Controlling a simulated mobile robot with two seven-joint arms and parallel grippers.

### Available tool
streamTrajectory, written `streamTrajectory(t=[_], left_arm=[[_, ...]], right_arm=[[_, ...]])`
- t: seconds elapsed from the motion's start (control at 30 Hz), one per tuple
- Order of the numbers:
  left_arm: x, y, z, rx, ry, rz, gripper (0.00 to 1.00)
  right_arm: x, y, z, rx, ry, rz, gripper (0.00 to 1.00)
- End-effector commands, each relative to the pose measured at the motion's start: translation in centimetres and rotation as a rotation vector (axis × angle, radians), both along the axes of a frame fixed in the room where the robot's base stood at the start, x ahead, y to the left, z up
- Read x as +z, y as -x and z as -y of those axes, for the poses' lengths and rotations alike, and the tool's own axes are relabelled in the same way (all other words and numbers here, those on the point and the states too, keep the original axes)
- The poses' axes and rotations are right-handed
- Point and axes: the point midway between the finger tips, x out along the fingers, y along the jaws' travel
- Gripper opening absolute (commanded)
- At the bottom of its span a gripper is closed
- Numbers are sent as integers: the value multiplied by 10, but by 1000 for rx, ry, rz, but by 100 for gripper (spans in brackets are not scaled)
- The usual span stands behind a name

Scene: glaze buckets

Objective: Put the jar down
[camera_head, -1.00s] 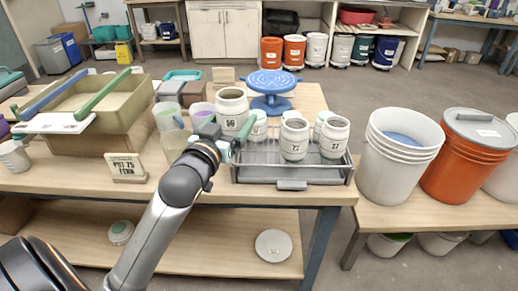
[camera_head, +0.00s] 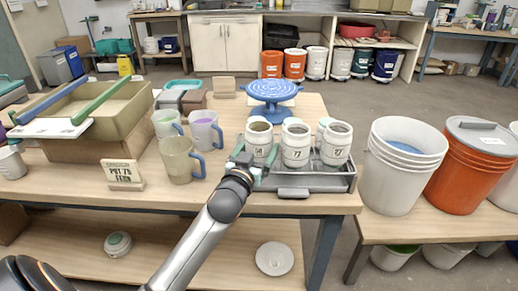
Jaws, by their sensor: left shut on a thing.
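The jar (camera_head: 259,137), cream with a dark number on its front, is upright at the left end of the grey tray (camera_head: 293,193). My left gripper (camera_head: 254,170) is shut on it from the front left, at its lower part. Fingers and tray wall hide its base, so I cannot tell whether it touches the tray floor. Jar 77 (camera_head: 295,147) stands just to its right, and jar 27 (camera_head: 336,145) stands farther right in the tray. Other pale jars are partly hidden behind them. My right gripper is not in view.
Several mugs, including a clear beige one (camera_head: 178,160) and a purple one (camera_head: 203,132), stand left of the tray. A sign (camera_head: 124,174) is at the front edge. A blue turntable (camera_head: 272,90) stands behind. White (camera_head: 390,185) and orange (camera_head: 462,178) buckets are at right.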

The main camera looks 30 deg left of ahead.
Motion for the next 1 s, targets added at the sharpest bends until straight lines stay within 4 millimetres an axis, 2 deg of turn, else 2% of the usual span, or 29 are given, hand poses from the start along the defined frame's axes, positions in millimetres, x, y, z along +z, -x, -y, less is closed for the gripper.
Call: streamTrajectory(t=[0.23,0.27,0.33,0.67,0.87,1.0], left_arm=[[-1,0,0,0,0,4,0],[-2,0,0,1,1,0,91],[-2,0,0,0,1,0,99],[3,1,0,-1,0,1,100],[1,28,8,-1,2,0,100],[1,57,15,0,4,-1,100]], right_arm=[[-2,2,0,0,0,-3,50],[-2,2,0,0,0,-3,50],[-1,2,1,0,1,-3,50],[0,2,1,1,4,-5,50],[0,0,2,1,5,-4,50],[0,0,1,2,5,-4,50]])
